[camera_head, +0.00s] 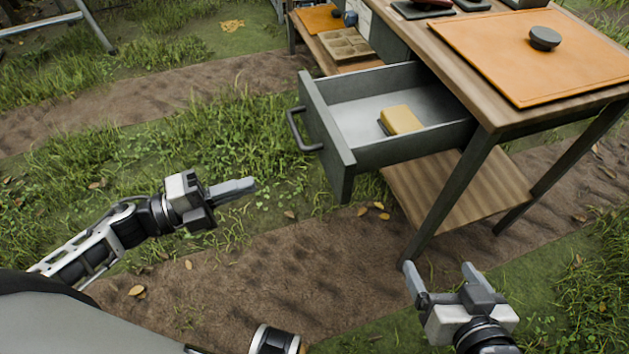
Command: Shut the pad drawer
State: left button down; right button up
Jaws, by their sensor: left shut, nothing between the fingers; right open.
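The pad drawer (349,142) is a grey drawer pulled well out of the table, toward the left. Its dark bar handle (297,130) is on the front panel's outer face. A yellow pad (402,120) with a darker underside lies on the drawer's pale floor. My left gripper (253,184) is shut and empty, in the air left of the drawer and below the handle in the picture, apart from both. My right gripper (438,266) is open and empty, in front of the table's near leg.
The wooden table (455,70) carries an orange mat (480,45) with a dark round object (544,38) on it. A lower shelf (455,190) sits under the drawer. A tan compartment tray (346,45) stands behind.

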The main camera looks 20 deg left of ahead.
pick_arm(q)
jog(key=m, duration=0.1)
jog(key=g, duration=0.1)
send_near(331, 166)
jog(key=shift+m+h, duration=0.3)
jog(key=x, duration=0.7)
jog(key=shift+f, duration=0.1)
